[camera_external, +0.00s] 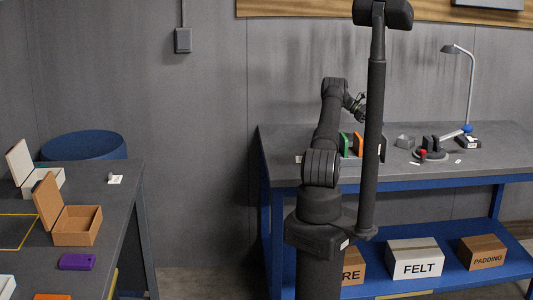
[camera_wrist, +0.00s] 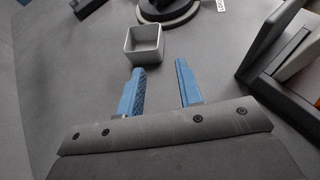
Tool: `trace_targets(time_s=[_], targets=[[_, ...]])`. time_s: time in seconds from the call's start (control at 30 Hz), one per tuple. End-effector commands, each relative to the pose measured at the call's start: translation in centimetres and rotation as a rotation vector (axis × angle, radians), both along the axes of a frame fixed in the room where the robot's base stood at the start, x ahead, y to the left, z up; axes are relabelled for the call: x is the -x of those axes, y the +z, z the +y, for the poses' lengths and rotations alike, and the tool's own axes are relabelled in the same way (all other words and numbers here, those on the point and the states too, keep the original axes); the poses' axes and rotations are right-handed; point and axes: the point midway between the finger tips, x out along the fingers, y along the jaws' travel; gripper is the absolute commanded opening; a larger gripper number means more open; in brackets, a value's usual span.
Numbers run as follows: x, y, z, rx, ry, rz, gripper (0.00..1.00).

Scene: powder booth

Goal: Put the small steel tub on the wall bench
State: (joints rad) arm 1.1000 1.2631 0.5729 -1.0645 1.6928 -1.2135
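The small steel tub (camera_wrist: 144,42) is a grey, square, open-topped tub that looks empty in the wrist view. It stands upright on the grey-topped bench (camera_external: 475,167) along the back wall; in the external view, the small grey tub (camera_external: 405,142) is right of the rack. My gripper (camera_wrist: 160,66) has two blue fingers spread apart with nothing between them. The tub lies just beyond the fingertips, slightly left of the gap and apart from them. In the external view my gripper is mostly hidden behind my own dark upright.
A dark rack (camera_wrist: 272,45) stands close right of my gripper in the wrist view. A round dark-based fixture (camera_external: 431,153) and desk lamp (camera_external: 471,85) are farther right on the bench. The left table (camera_external: 125,215) holds open boxes (camera_external: 78,238) and a purple item (camera_external: 78,262).

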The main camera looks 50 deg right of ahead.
Motion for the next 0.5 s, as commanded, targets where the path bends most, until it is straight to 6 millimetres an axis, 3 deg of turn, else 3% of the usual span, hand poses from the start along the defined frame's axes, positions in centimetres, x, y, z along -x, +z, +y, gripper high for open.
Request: trace_targets(time_s=[0.3, 0.5], targets=[[5.9, -2.9, -1.1, -0.001, -0.003, -0.002, 0.33], [7.3, -3.6, -1.4, 0.001, -0.002, -0.002, 0.33]])
